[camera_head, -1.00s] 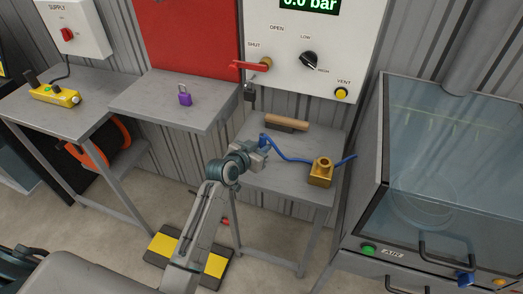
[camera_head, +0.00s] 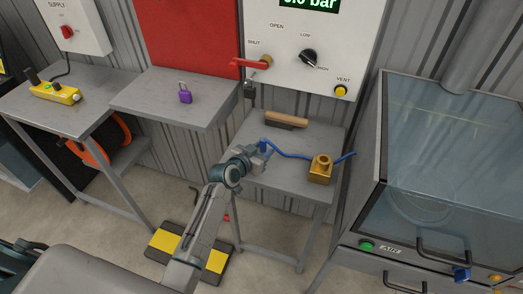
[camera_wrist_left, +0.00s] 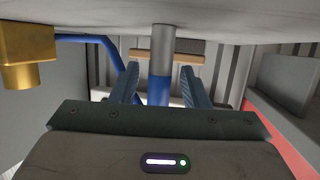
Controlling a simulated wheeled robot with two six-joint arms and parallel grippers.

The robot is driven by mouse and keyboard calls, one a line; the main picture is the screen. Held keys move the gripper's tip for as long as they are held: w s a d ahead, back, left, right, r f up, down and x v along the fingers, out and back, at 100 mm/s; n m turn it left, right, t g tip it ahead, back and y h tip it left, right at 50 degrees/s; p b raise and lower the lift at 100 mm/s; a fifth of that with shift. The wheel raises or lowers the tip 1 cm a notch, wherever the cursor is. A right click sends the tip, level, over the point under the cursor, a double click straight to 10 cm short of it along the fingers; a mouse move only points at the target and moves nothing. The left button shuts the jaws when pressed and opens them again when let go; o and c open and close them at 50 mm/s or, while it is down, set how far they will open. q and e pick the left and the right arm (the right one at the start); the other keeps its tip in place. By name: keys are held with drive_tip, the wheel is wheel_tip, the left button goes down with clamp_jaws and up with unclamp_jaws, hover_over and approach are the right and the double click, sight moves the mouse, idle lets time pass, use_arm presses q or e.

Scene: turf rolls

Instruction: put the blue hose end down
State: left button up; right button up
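The blue hose (camera_head: 292,156) lies across the small grey table (camera_head: 262,184), running from the brass block (camera_head: 320,170) to my left gripper. Its end (camera_head: 263,146) has a blue part and a grey part and stands about upright at the table's left side. My left gripper (camera_head: 261,153) is around this end. In the left wrist view the hose end (camera_wrist_left: 160,85) is between the two fingers (camera_wrist_left: 160,92), with a gap on each side, so the gripper looks open. The grey part appears to meet the table surface there. My right gripper is not in view.
A wood-backed brush (camera_head: 286,120) lies at the table's back. The panel with a red lever (camera_head: 249,63) is above it. A glass-fronted cabinet (camera_head: 455,160) is to the right. Another table with a purple padlock (camera_head: 185,96) is left. The table's front middle is clear.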

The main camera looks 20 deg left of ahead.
use_arm(q)
drive_tip(key=shift+r, duration=0.2)
drive_tip(key=b+v, duration=0.1)
drive_tip(key=v, duration=1.1)
drive_tip(key=shift+b, duration=0.4)
drive_tip(key=shift+d+f, duration=0.1)
drive_tip(key=shift+s, duration=0.1)
